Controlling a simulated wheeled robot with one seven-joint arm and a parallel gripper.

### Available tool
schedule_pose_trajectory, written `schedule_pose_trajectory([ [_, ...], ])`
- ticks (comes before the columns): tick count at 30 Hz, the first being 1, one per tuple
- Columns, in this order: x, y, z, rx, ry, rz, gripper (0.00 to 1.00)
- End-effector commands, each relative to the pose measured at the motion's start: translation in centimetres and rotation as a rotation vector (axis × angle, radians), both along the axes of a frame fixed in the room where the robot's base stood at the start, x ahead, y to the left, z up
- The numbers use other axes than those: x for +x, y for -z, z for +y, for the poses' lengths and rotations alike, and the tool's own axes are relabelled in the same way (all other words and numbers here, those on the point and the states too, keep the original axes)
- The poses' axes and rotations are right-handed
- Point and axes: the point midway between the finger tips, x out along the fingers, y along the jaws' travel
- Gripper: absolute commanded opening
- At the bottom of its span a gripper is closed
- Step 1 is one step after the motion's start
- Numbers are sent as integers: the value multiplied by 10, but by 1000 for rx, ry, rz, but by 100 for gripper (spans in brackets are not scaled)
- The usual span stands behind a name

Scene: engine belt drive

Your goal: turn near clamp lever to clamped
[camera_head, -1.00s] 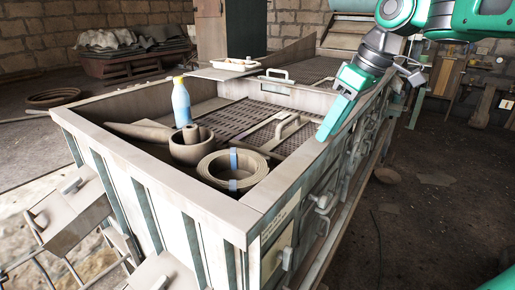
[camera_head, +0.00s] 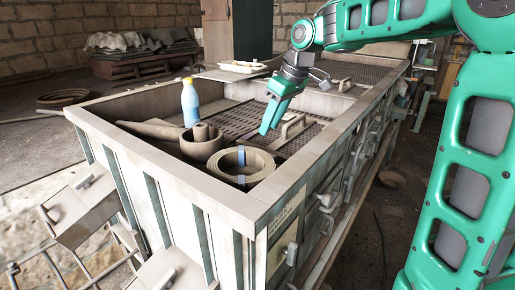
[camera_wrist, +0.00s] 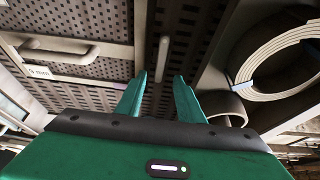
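My gripper (camera_head: 268,128) reaches down over the perforated deck inside the big crate-like bin. In the wrist view my gripper (camera_wrist: 159,78) is open, with its two green fingers apart and nothing held. A thin pale bar (camera_wrist: 162,55), possibly the near clamp lever, shows just past and between the fingertips, over a dark strip between perforated plates. I cannot tell its clamp state or whether the fingers straddle it. In the head view the fingers hide that spot. A bar handle (camera_head: 291,128) stands right of the fingers; a similar handle (camera_wrist: 58,52) shows in the wrist view.
A white tray (camera_head: 243,67) sits at the back.

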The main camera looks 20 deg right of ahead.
Motion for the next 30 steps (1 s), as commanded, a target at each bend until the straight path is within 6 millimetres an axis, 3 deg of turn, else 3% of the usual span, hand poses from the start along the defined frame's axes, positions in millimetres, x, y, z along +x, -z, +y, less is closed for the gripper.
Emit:
schedule_pose_trajectory([
  [15, 24, 77, 17, 0, 1, 2, 34],
  [21, 29, 89, 20, 0, 2, 0, 34],
  [30, 29, 91, 20, 0, 2, 0, 34],
])
